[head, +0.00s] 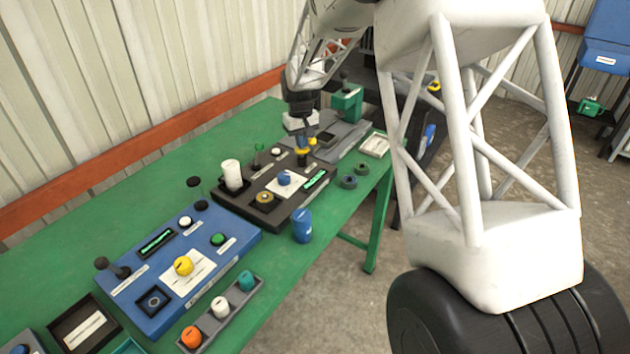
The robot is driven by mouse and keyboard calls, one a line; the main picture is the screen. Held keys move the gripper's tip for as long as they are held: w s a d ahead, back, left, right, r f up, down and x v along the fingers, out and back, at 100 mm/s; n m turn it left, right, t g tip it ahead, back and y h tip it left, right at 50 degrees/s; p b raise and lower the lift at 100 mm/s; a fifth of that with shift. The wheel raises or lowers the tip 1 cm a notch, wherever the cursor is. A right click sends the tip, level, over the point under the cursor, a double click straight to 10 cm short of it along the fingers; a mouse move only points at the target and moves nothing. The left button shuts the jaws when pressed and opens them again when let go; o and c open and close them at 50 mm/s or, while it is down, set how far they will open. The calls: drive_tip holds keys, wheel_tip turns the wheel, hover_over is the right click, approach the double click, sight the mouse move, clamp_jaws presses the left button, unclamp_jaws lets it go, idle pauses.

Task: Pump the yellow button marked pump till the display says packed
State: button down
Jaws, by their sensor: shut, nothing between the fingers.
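My gripper (303,157) is shut and empty, pointing down at the far right part of the dark control panel (228,203). Yellow shows right around its fingertips; I cannot tell whether this is a button or whether the fingers touch it. The dark panel has a lit green display (315,180), its text too small to read. It also carries a blue knob (284,178) on a white plate, a round yellow-ringed part (265,197), a white button (276,152) and a white cylinder (232,174). No label is legible.
A blue panel (240,243) with a yellow knob (183,265) and its own display (157,241) lies nearer on the green table (150,180). A grey unit with a green device (347,98) stands beyond. A blue canister (302,226) stands near the table's edge.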

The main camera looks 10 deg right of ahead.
drive_tip(key=shift+f, duration=0.85)
idle(0.4)
drive_tip(key=shift+r, duration=3.8)
